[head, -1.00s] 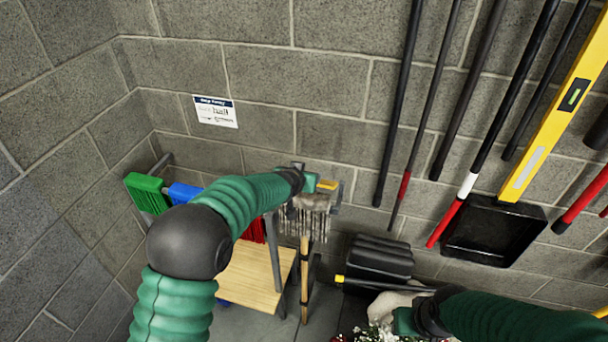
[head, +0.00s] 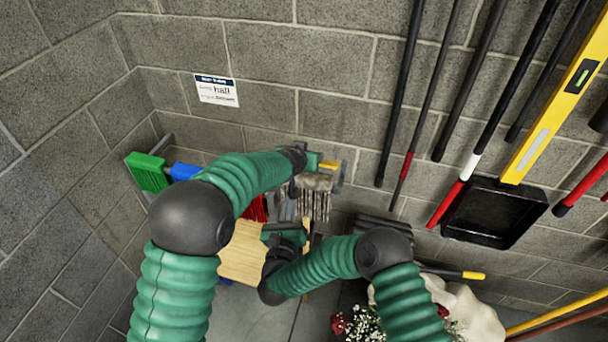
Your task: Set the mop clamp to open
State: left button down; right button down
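The mop's grey stringy head (head: 316,200) hangs near the back wall at the middle of the head view. A short yellow lever piece (head: 329,164) shows just above it, seemingly part of the clamp; its setting is too small to read. My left gripper (head: 314,162) is at the left end of the yellow piece; its fingers are small and partly hidden, and I cannot tell if they touch it. My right gripper (head: 286,231) is below the mop head, beside the wooden handle (head: 313,240). Whether it is around the handle or only beside it is unclear.
Green (head: 147,172) and blue (head: 184,171) brush heads stand left, partly behind my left arm. A wooden board (head: 240,254) is below. A black dustpan (head: 493,212), poles and a yellow level (head: 556,119) are on the right wall. Flowers (head: 375,325) are at the bottom.

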pick_arm(q)
jog(key=shift+w+a+r, duration=0.1)
jog(key=shift+r, duration=0.15)
pick_arm(e)
jog(key=s+f+m+h, duration=0.3)
jog(key=m, duration=0.3)
jog(key=w+d+r, duration=0.1)
jog(key=w, duration=0.2)
jog(key=w+d+r, duration=0.1)
jog(key=w+r, duration=0.1)
jog(key=w, duration=0.2)
jog(key=w+d+r, duration=0.1)
jog(key=w, duration=0.3)
jog(key=shift+r, duration=0.25)
jog(key=shift+w+r, duration=0.25)
jog(key=shift+r, duration=0.05)
